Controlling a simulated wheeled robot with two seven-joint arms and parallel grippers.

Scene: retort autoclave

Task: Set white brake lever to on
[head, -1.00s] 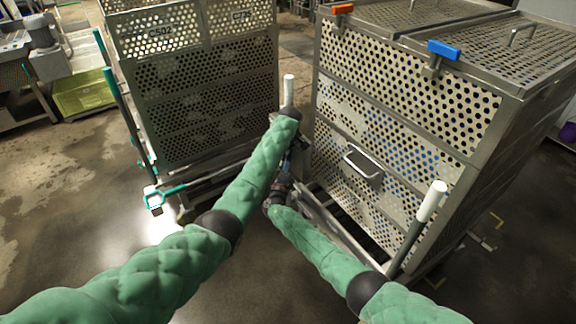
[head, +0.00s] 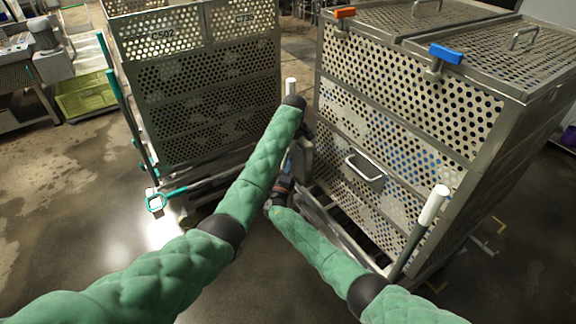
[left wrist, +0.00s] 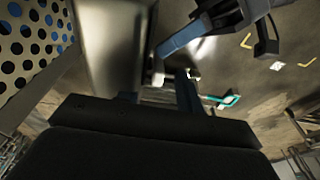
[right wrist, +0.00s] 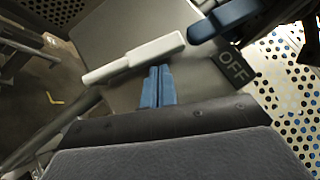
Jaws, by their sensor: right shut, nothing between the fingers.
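The white brake lever (right wrist: 135,58) shows in the right wrist view, lying slanted across a grey plate beside a dark OFF label (right wrist: 232,68). My right gripper (right wrist: 158,80) is shut and empty, its blue fingertips just below the lever; I cannot tell whether they touch it. A blue finger (right wrist: 225,18) of my left gripper shows near the lever's upper right end. My arms meet between the carts in the head view and hide the lever there.
A perforated metal cart (head: 385,110) with blue and orange clips stands right. Another perforated cart (head: 205,100) stands left, with a teal bar (head: 125,115) beside it. White-tipped posts rise behind my left wrist (head: 291,86) and at the right cart's front (head: 432,205). Open floor lies at left.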

